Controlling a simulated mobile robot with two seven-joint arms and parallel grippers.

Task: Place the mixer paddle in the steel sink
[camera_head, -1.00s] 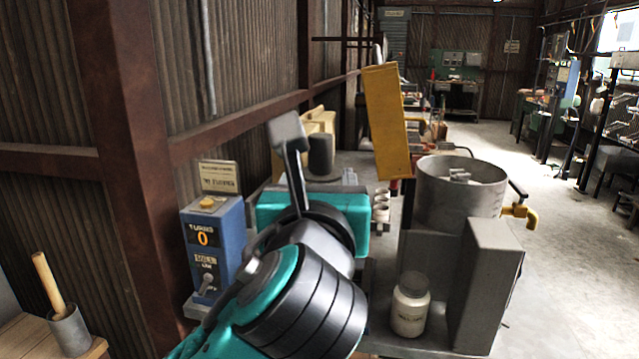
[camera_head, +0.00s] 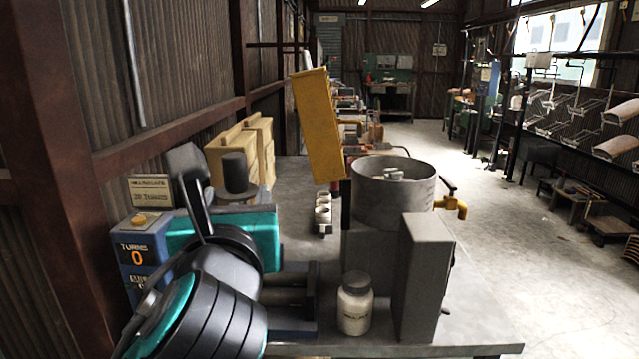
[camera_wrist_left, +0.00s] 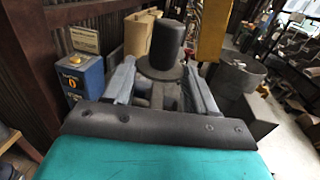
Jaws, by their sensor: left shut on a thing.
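My left gripper (camera_head: 237,198), with its teal body, is in the lower left of the head view. It is shut on a dark grey cylinder with a round disc at its base, which I take for the mixer paddle (camera_head: 235,173). The paddle stands upright and also shows between the two grey fingers in the left wrist view (camera_wrist_left: 165,45). Its lower part is hidden by the gripper. I cannot pick out a steel sink for certain. A round steel drum (camera_head: 380,208) with a yellow tap stands to the right. My right gripper is not in view.
A tilted yellow panel (camera_head: 317,125) rises beside the drum. A white jar (camera_head: 354,308) and a grey box (camera_head: 421,275) stand in front. A blue turns counter (camera_head: 140,250) and wooden boxes (camera_head: 258,140) are at left. Open floor (camera_head: 500,240) lies right.

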